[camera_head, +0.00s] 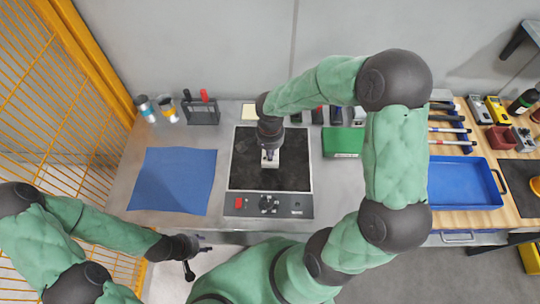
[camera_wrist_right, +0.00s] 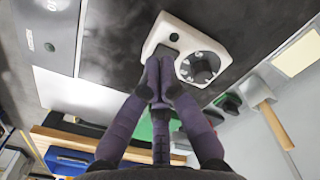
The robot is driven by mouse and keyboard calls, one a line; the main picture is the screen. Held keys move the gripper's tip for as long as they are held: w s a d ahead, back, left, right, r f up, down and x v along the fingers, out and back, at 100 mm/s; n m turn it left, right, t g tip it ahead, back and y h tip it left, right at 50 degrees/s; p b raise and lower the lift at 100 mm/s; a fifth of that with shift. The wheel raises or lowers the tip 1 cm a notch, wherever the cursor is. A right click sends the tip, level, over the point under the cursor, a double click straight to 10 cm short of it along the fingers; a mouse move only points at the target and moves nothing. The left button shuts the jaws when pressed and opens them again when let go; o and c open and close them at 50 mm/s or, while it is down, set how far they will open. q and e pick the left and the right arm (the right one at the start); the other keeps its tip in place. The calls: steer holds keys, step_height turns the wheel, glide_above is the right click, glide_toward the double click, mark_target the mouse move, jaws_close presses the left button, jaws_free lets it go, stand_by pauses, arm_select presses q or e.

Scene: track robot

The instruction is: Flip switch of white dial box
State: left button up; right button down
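The white dial box (camera_head: 270,163) stands on the dark mat of the workbench, mostly under my right gripper in the head view. In the right wrist view the white dial box (camera_wrist_right: 222,46) shows a round dial (camera_wrist_right: 203,68) and a dark switch piece (camera_wrist_right: 166,52) beside it. My right gripper (camera_wrist_right: 163,85) has its purple fingers drawn together, tips at the switch edge of the box; whether they touch it I cannot tell. No object shows between them. My left gripper (camera_head: 196,252) is open and empty, low in front of the bench.
The dark mat (camera_head: 240,180) sits on a grey unit with a control panel (camera_head: 285,206) at its front. A blue cloth (camera_head: 172,180) lies left, a green box (camera_head: 343,142) right. A blue tray (camera_head: 463,183) and tools lie further right. A yellow fence (camera_head: 50,100) borders the left.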

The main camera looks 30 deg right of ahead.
steer(key=shift+f+b, duration=1.05)
steer(key=shift+f, duration=0.1)
stand_by(0.6)
steer(key=shift+r, duration=0.1)
steer(key=shift+r+p, duration=2.25)
steer(key=shift+r, duration=1.25)
steer(key=shift+s+f, duration=0.1)
steer(key=shift+f, duration=0.05)
